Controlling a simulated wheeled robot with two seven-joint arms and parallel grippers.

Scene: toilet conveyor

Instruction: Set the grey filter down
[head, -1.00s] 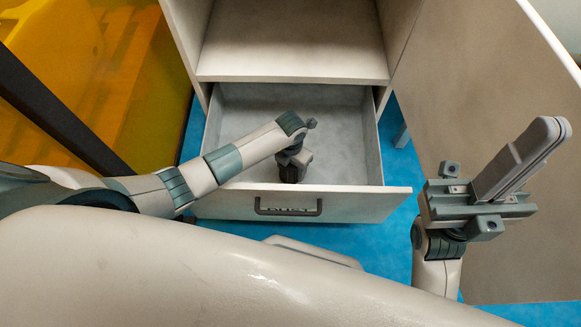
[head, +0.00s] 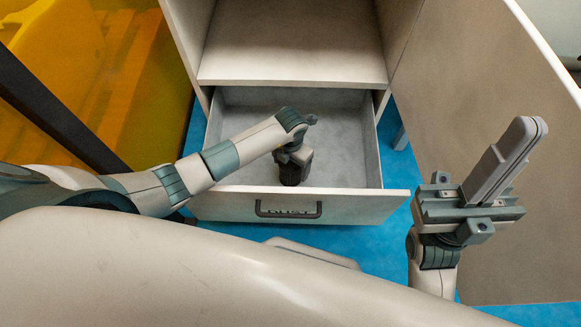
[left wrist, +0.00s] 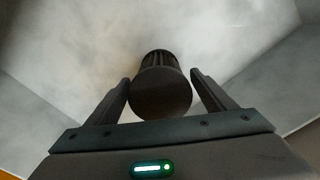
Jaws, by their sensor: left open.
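The filter (left wrist: 160,92) is a dark, ridged cylinder, more brown-black than grey, with a flat round end towards the left wrist camera. In the head view the filter (head: 291,175) is inside the open drawer (head: 345,204), partly hidden by my left gripper (head: 294,153). My left gripper is open, with one finger on each side of the filter and visible gaps between. The filter seems to rest on the drawer floor, though its contact is hidden. My right gripper (head: 506,160) is shut and empty, raised at the right outside the drawer.
A cabinet shelf (head: 290,62) is above the drawer. The open cabinet door (head: 500,90) stands behind my right gripper. A yellow container (head: 110,90) is at the left on the blue floor (head: 190,135). The drawer's right part is free.

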